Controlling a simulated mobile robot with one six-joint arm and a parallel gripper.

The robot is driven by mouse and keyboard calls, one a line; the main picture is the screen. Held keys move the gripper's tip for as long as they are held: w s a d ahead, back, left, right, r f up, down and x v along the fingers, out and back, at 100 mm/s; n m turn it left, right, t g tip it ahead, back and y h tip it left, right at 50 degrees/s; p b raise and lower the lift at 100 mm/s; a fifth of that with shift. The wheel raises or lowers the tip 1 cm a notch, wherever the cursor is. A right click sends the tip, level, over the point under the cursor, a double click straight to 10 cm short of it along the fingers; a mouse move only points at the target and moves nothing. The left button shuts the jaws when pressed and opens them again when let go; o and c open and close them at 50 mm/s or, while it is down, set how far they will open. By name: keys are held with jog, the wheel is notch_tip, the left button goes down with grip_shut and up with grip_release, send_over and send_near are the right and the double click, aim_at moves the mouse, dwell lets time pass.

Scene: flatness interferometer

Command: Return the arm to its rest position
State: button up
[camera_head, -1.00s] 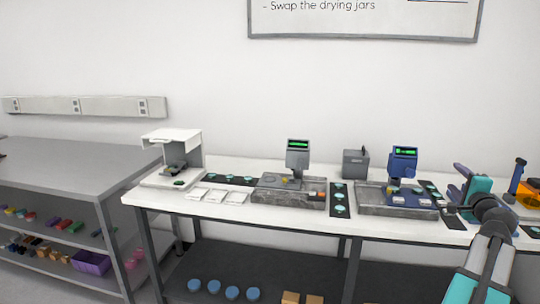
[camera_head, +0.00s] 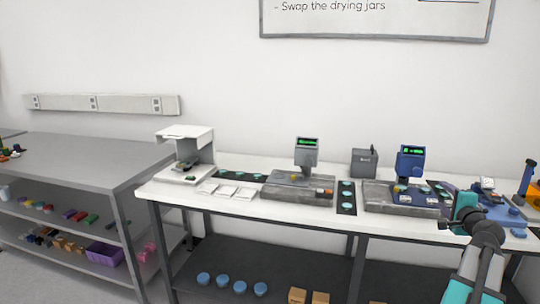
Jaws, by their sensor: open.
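My gripper (camera_head: 446,226) is at the lower right, at the end of my grey and teal arm, in front of the right part of the white bench (camera_head: 240,206). It is small and seen from the side, pointing left, and I see nothing held in it. The blue instrument with a green display (camera_head: 410,160) stands behind and to the left of it. A blue device with a dial (camera_head: 487,184) stands just behind my arm, partly hidden by it.
A grey instrument (camera_head: 306,154) on a stone base and a white stand (camera_head: 184,135) are farther left on the bench. A grey shelf table (camera_head: 80,160) stands at the left. Blue round jars (camera_head: 239,286) sit on the lower shelf.

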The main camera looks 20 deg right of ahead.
jog(key=w+a+f+n+g+y, duration=0.1)
jog(key=w+a+f+n+y, duration=0.1)
jog(key=w+a+f, duration=0.35)
jog(key=w+a+f+n+y, duration=0.25)
jog(key=a+f, duration=0.35)
jog(key=f, duration=0.4)
jog(key=w+a+f+n+g+y, duration=0.1)
jog(key=w+a+f+y, duration=0.1)
jog(key=w+a+f, duration=0.4)
jog(key=a+f+n+g+y+b, duration=0.1)
jog(key=a+f+n+g+y, duration=0.4)
jog(key=a+f, duration=1.7)
jog(key=s+a+f+n+g, duration=0.3)
jog(key=s+a+f, duration=0.3)
jog(key=a+f, duration=0.3)
jog(key=s+a+f+n+g, duration=0.3)
jog(key=s+a+f, duration=0.4)
jog(key=a, duration=0.3)
jog(key=s+a+f+n+g+h, duration=0.1)
jog(key=s+a+f+n+g, duration=0.2)
jog(key=s, duration=0.8)
jog(key=s+a+f+n+g+h+b, duration=0.1)
jog(key=s+a+f+n+g+h, duration=0.1)
jog(key=s+a+f, duration=0.4)
jog(key=s+n+g, duration=0.1)
jog(key=s+n, duration=0.1)
jog(key=s, duration=0.2)
jog(key=shift+s+g, duration=0.3)
jog(key=shift+s, duration=0.1)
